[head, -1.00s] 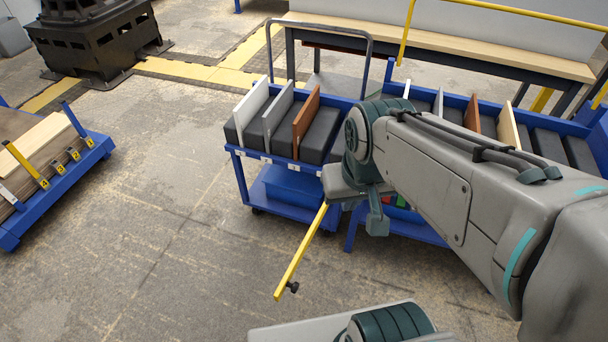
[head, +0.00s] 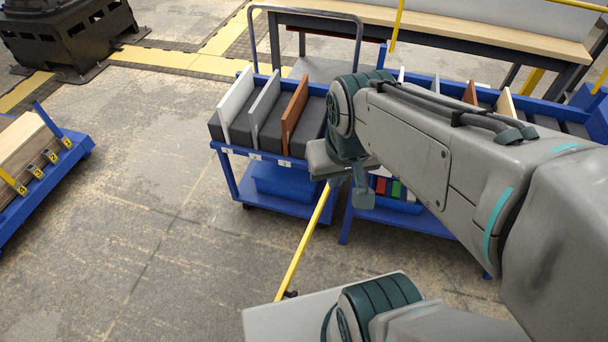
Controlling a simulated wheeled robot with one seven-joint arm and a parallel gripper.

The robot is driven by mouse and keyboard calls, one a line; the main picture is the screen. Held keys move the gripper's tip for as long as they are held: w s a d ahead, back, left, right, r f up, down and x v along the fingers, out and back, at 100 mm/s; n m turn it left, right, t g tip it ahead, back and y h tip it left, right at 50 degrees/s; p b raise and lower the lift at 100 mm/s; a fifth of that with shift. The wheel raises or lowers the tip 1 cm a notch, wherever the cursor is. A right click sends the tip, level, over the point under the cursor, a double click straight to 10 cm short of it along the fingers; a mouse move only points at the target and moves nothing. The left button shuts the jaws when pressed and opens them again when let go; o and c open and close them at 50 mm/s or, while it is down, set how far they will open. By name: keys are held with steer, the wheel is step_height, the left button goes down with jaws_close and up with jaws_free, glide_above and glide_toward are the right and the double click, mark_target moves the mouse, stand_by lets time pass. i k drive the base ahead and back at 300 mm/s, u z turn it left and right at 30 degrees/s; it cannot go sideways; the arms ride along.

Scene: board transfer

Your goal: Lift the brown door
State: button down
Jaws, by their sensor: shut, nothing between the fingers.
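A brown door board (head: 294,112) stands upright in the left blue cart (head: 232,178), at the right of a white board and a grey board. A second brown board (head: 470,93) stands in the right blue cart (head: 436,79), partly hidden by my arm. My gripper (head: 363,196) seems to be the small teal part below my wrist, in front of the carts. It is shut and empty, apart from the left cart's brown board and to its right and nearer. Its fingertips are hard to make out.
A yellow bar (head: 304,243) slants below my wrist. A wooden-topped bench (head: 430,30) stands behind the carts. A blue pallet with boards (head: 40,185) is at the left. Red and green items (head: 388,187) sit low in the right cart. The floor at left centre is clear.

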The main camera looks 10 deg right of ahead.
mark_target(290, 119)
steer(key=k, duration=0.5)
steer(key=u, duration=1.3)
steer(key=i, duration=1.65)
steer(key=z, duration=2.3)
steer(key=i, duration=1)
